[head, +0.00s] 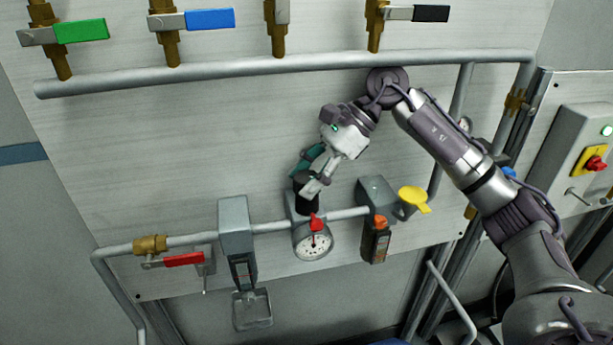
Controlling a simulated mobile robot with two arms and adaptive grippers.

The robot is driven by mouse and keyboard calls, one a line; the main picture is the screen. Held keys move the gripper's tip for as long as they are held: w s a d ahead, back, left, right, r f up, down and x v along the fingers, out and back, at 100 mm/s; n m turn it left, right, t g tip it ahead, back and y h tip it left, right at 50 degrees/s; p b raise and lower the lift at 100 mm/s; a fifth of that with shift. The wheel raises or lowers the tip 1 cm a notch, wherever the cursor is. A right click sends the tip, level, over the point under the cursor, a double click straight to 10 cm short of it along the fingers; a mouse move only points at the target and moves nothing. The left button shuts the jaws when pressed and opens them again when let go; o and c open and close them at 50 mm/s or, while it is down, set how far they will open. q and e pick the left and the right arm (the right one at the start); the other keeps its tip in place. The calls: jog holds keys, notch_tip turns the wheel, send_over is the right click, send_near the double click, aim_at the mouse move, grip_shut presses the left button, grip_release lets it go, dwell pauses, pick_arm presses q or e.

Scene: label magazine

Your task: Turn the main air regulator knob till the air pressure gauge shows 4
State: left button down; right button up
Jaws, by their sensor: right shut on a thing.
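The main air regulator knob (307,200) is a black cylinder on top of the regulator, in the lower middle of the head view. My right gripper (308,180) reaches down from the upper right and is shut on the knob, with its fingers on either side. The air pressure gauge (314,242) is a round white dial just below the knob. The gauge's figures are too small to read. My left gripper is not in view.
A grey filter unit (236,225) hangs left of the regulator, and a red-handled valve (184,259) is farther left. Several valves with coloured levers line the top.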

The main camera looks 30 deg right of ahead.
jog(key=o, duration=1.2)
